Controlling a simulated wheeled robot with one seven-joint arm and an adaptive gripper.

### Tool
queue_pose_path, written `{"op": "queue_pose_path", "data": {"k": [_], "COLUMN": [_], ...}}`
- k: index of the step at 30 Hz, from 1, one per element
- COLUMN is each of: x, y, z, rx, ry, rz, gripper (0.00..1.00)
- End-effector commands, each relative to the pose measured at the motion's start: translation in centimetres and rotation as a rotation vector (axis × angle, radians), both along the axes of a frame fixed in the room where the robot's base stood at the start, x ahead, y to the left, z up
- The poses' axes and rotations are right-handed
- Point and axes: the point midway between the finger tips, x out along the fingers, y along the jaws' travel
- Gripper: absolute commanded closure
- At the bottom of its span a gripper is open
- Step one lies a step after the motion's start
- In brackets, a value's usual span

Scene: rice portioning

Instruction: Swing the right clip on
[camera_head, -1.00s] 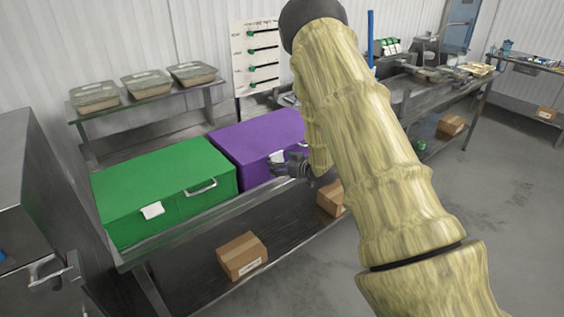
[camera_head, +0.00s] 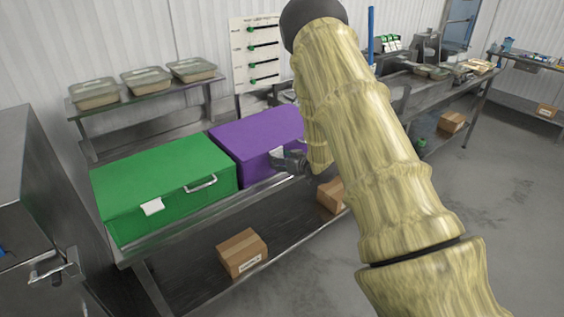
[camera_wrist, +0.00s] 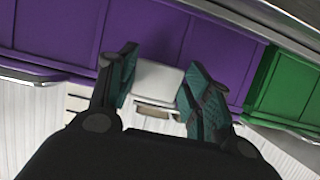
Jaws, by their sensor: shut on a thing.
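A purple box (camera_head: 246,136) stands on the steel bench, with its front partly hidden by my arm. The clip lies against the purple box front (camera_wrist: 215,45). A green box (camera_head: 160,180) stands to the left, with its own white clip (camera_head: 152,206) on the front.
The bench (camera_head: 265,188) runs along in front of both boxes. Cardboard boxes (camera_head: 242,254) sit on its lower shelf. A metal handle (camera_wrist: 35,75) of the purple box shows left in the wrist view. Lidded trays (camera_head: 146,80) stand on a rear shelf.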

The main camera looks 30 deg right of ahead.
Motion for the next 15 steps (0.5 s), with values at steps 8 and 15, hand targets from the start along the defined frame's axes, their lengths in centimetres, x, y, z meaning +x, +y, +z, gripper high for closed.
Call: {"op": "queue_pose_path", "data": {"k": [8, 15], "x": [0.39, 0.62], "y": [-0.01, 0.02], "z": [-0.86, -0.89], "rx": [0.011, 0.015], "ry": [-0.106, -0.186], "rz": [-0.001, 0.000], "gripper": [0.74, 0.74]}}
